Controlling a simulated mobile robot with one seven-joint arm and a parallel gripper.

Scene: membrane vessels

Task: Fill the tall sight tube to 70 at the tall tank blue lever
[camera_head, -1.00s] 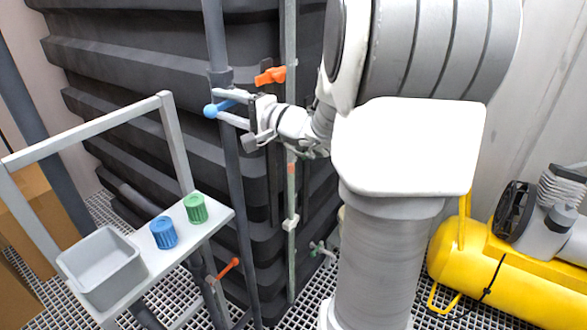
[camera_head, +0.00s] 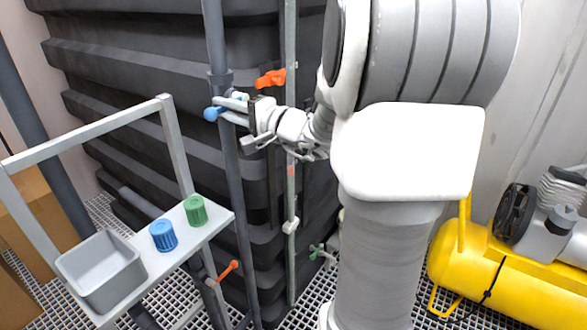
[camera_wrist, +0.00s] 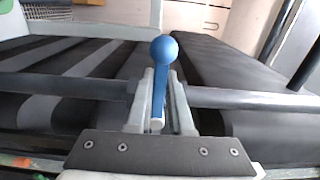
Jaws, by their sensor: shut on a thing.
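The blue lever (camera_head: 211,114) sits on the grey vertical pipe at the near corner of the tall black ribbed tank (camera_head: 150,60). My gripper (camera_head: 228,108) is at the lever from the right, and its fingers hide part of it. In the wrist view the blue lever (camera_wrist: 163,75) lies between my two fingers (camera_wrist: 160,105), its ball end beyond the tips. My gripper is shut on it. The sight tube (camera_head: 291,190) runs up the tank right of the pipe and shows a reddish mark partway up. Its scale is too small to read.
An orange lever (camera_head: 270,79) is on the tube just above my gripper. A red-orange lever (camera_head: 228,270) is low on the pipework. A shelf holds a grey bin (camera_head: 102,270), a blue cap (camera_head: 163,235) and a green cap (camera_head: 195,210). A yellow tank (camera_head: 480,265) stands at right.

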